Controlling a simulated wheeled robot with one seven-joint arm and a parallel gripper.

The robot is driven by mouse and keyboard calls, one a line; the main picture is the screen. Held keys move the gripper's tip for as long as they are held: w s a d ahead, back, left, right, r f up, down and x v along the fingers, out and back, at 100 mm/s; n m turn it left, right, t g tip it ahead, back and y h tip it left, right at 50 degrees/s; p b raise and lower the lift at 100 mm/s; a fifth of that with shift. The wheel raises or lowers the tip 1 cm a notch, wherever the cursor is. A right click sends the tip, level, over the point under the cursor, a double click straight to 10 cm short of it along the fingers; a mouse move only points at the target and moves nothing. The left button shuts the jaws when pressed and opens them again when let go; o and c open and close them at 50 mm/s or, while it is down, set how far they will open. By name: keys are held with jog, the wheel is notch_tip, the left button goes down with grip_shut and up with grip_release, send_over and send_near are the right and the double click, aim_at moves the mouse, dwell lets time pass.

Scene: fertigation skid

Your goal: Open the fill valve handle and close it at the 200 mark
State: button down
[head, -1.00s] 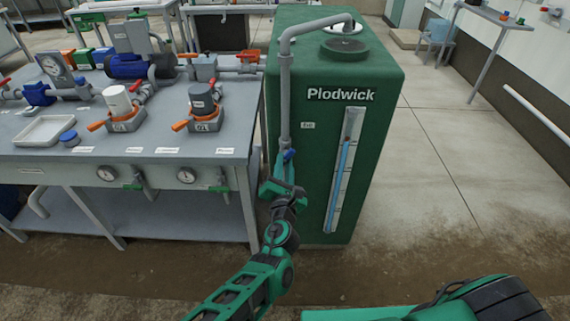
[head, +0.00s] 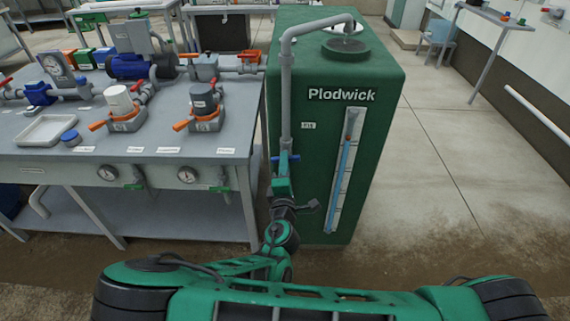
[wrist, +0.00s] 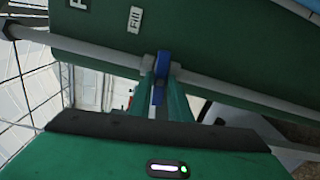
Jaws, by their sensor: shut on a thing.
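The fill valve handle (head: 294,158) is a small blue lever on the grey vertical fill pipe (head: 286,95) at the front left of the green Plodwick tank (head: 385,75). It now lies crosswise to the pipe. The wrist view shows the blue handle (wrist: 160,78) between the green fingers of my gripper (wrist: 163,98), beside the "Fill" label (wrist: 134,19). In the head view my gripper (head: 283,172) is at the handle and partly hides it. The level gauge (head: 345,170) on the tank front holds a blue column reaching high up; its marks are too small to read.
A grey bench (head: 60,170) with pumps, orange-handled valves and a white tray (head: 46,130) stands left of the tank, close to my arm. The floor (head: 450,170) right of the tank is clear. A side table (head: 500,15) stands at the back right.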

jog(key=shift+f+m, duration=0.2)
jog(key=shift+m, duration=0.6)
jog(key=c, duration=1.7)
grip_release()
jog(key=shift+r, duration=0.1)
jog(key=shift+s, duration=0.1)
